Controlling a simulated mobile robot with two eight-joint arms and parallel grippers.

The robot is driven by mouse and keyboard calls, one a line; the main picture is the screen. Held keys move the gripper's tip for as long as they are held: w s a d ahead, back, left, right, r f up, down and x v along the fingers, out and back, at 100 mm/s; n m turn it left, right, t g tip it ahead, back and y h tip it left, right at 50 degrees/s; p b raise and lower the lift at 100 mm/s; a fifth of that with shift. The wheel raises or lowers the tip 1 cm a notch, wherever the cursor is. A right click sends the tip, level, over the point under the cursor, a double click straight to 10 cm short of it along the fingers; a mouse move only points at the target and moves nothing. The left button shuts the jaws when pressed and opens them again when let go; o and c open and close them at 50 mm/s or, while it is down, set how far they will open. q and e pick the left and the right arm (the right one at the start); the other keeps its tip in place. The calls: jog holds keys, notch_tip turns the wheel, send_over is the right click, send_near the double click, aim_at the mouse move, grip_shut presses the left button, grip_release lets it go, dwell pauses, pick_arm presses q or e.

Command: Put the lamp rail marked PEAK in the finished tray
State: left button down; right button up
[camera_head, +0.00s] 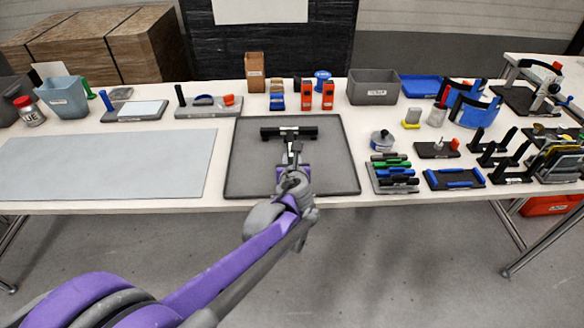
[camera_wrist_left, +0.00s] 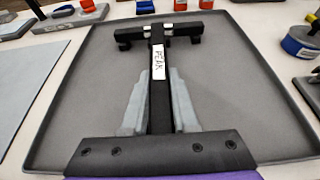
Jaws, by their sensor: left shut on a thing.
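The black T-shaped lamp rail (camera_head: 270,132) is over the inside of a large grey tray (camera_head: 243,187) with a dark rim, in the middle of the table. In the left wrist view a white label reading PEAK sits on the stem of the rail (camera_wrist_left: 158,30). My left gripper (camera_head: 293,158) is shut on that stem, with a light grey finger on each side (camera_wrist_left: 160,85). The crossbar points away from me, near the tray's far side. I cannot tell whether the rail touches the tray floor. My right gripper is not in view.
A pale grey mat (camera_head: 105,165) lies left of the tray. Right of it stand a round tin (camera_head: 382,141) and a rack of coloured-handled tools (camera_head: 393,177). Orange boxes (camera_head: 328,95) and a grey bin (camera_head: 374,88) stand behind. The rest of the tray floor is clear.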

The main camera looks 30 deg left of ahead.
pick_arm(q)
jog(key=shift+f+b, duration=0.3)
jog(key=shift+f, duration=1.2)
jog(key=shift+f, duration=0.1)
jog(key=shift+f, duration=0.15)
jog(key=c, duration=0.7)
grip_release()
